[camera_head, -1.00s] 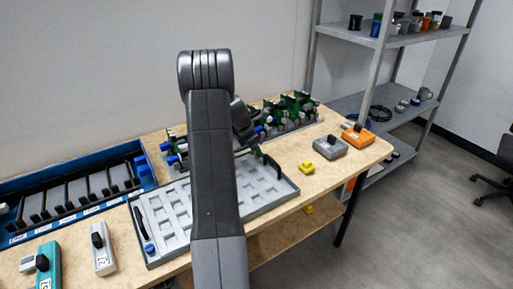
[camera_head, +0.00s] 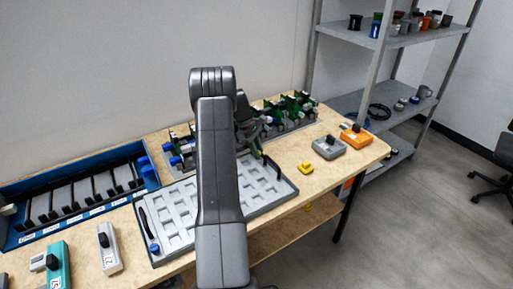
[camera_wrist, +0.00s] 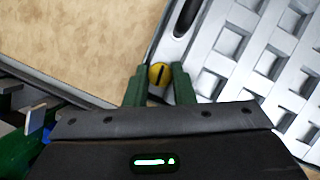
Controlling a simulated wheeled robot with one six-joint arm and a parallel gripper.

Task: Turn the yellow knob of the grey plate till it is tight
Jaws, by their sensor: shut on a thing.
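In the wrist view, a round yellow knob (camera_wrist: 159,75) with a dark slot sits between the two green fingers of my gripper (camera_wrist: 160,68). The fingers are shut on it from both sides. Whether the knob is seated in anything cannot be told, as the fingers and gripper body cover what lies below it. In the head view, my gripper (camera_head: 256,143) is partly behind my arm, near the grey plate (camera_head: 291,129) that carries green and blue parts; the knob does not show there.
A light grey tray (camera_head: 163,257) with many pockets lies in front; it also shows in the wrist view (camera_wrist: 222,62). A blue rack (camera_head: 22,240) stands left. A yellow block (camera_head: 305,168), a grey device (camera_head: 328,148) and an orange device (camera_head: 356,138) are right. Bare wood (camera_wrist: 75,45) lies beyond the fingers.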

